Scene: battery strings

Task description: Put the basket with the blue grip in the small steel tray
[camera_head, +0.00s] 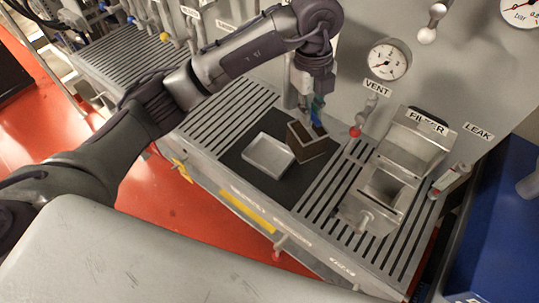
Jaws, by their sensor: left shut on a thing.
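The basket (309,144) is a small brown box with a blue grip (317,107) on top. My left gripper (314,98) points down and is shut on the blue grip. The basket is slightly tilted. It is beside the small steel tray (269,155), to its right and partly over the dark mat; I cannot tell whether it touches the mat or the tray's edge. The tray is shallow, square and empty, and lies on the dark mat (285,190). My right gripper is not in view.
The slotted steel bench (215,118) runs under the mat. A steel filter box (390,185) with its lid raised stands to the right. A gauge (389,60) and a red-tipped valve (356,130) are on the wall panel behind. A blue container (495,225) is at far right.

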